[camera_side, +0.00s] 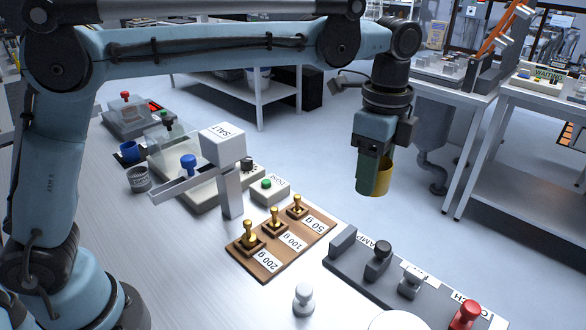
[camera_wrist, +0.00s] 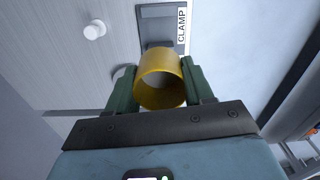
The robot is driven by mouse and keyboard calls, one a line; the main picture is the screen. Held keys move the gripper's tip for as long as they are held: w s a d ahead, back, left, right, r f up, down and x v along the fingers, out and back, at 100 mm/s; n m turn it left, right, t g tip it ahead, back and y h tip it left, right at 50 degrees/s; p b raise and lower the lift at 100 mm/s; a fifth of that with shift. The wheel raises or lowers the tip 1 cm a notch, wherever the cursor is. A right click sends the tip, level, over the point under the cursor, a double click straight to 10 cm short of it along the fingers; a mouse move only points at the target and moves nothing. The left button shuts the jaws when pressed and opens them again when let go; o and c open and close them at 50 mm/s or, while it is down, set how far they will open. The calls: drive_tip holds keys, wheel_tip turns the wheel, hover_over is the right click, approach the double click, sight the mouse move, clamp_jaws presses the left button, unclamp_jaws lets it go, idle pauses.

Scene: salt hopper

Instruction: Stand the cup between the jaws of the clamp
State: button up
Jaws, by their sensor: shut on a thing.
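My gripper (camera_side: 372,172) is shut on a yellow cup (camera_side: 382,180), held in the air beyond the bench's right edge in the side view. The green fingers hide part of the cup there. In the wrist view the cup (camera_wrist: 160,66) sits between both fingers, its round opening showing. The clamp (camera_side: 343,243) is on a dark base, lower and nearer the camera than the cup in the side view. It also shows in the wrist view (camera_wrist: 160,14), just past the cup, beside its label. The cup partly hides what lies below, so the jaw gap is unclear.
A wooden board (camera_side: 262,268) with several brass weights lies left of the clamp. A white knobbed piece (camera_side: 303,300) stands in front. The salt hopper (camera_side: 222,145) rises at the left. A red knob (camera_side: 466,314) is at the dark base's right end.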

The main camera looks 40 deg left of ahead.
sight(357, 258)
wheel_tip(357, 258, down, 17)
drive_tip(key=shift+f, duration=0.15)
idle(0.5)
drive_tip(key=shift+f, duration=0.15)
drive_tip(key=o, duration=1)
